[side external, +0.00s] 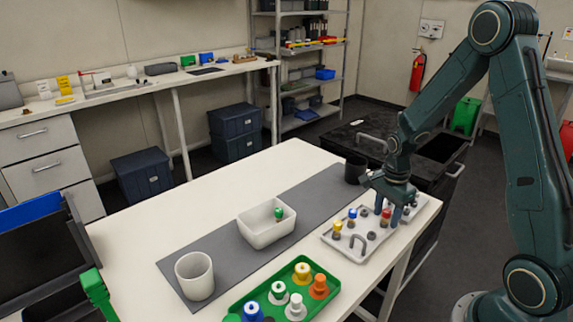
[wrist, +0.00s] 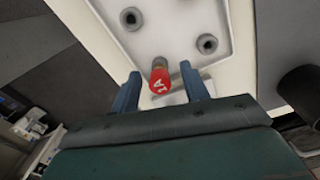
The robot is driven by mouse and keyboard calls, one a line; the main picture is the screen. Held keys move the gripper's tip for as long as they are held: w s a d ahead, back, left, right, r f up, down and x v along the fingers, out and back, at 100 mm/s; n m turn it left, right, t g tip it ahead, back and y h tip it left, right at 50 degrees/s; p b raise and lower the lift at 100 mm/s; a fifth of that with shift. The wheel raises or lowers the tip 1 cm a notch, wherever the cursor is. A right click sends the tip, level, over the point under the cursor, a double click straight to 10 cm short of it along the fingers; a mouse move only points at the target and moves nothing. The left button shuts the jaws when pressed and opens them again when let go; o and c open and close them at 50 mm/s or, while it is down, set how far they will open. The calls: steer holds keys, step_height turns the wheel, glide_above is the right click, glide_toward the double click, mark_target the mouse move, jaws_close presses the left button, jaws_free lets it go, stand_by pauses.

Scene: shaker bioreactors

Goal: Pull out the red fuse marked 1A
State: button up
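The red fuse marked 1A (wrist: 160,80) stands in a white panel (wrist: 185,20) in the wrist view. Its marked top faces the camera and lies between my two fingers. In the side view the red fuse (side external: 386,213) shows beside my gripper (side external: 395,208), which points down over the panel (side external: 338,245). My gripper (wrist: 160,90) is open, with a finger on each side of the fuse and a visible gap to each. A blue-topped fuse (side external: 352,214) and a yellow-topped fuse (side external: 338,227) stand on the panel to the left.
Empty grey sockets (wrist: 207,44) and a grey handle (side external: 358,241) are on the panel. A white bin (side external: 258,232) holds a green-topped item. A green tray (side external: 318,297) with several coloured bottles, a white cup (side external: 194,276) and a dark cup (side external: 355,168) stand nearby.

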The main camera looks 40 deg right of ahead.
mark_target(387, 211)
jaws_close()
steer(key=shift+r, duration=1.55)
stand_by(0.7)
steer(key=shift+r, duration=1.3)
